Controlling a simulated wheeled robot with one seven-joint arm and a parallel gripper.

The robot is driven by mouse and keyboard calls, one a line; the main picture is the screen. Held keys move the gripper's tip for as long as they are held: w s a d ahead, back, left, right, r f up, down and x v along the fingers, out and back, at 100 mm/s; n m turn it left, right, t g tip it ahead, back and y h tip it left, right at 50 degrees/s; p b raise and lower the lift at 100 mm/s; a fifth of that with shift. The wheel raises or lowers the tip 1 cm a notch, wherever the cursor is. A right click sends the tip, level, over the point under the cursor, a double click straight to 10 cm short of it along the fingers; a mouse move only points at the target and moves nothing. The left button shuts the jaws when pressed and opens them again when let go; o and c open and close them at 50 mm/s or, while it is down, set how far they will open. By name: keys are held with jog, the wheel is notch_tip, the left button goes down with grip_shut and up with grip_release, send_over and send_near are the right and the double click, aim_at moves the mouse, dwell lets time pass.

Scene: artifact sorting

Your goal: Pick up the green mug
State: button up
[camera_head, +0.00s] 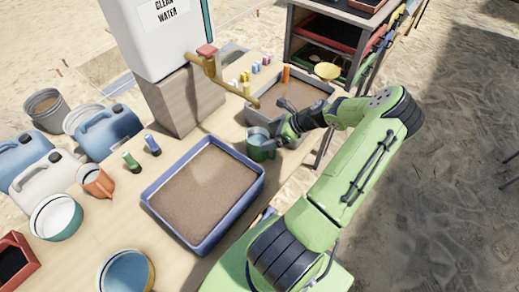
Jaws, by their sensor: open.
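The green mug (260,143) stands on the wooden table, between the blue-rimmed tray and the grey tray. Its inside looks blue-grey. My gripper (280,134) is open at the right side of the mug, close to its rim. I cannot tell whether a finger touches the mug.
A blue tray of sand (152,203) lies in front-left of the mug, and a grey tray (325,93) stands just behind it. A brass tap (225,80) on the white water tank (150,40) overhangs nearby. Bowls, brushes and jugs crowd the left.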

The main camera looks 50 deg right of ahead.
aim_at(257, 139)
jog(key=b+x, duration=0.1)
jog(key=x, duration=0.6)
jog(key=shift+w+a+f, duration=0.1)
jog(key=shift+w+f, duration=0.15)
jog(key=shift+s+r, duration=0.1)
jog(key=shift+c, duration=0.8)
jog(key=c, duration=0.6)
jog(key=shift+r+p, duration=0.4)
jog(key=shift+p, duration=0.05)
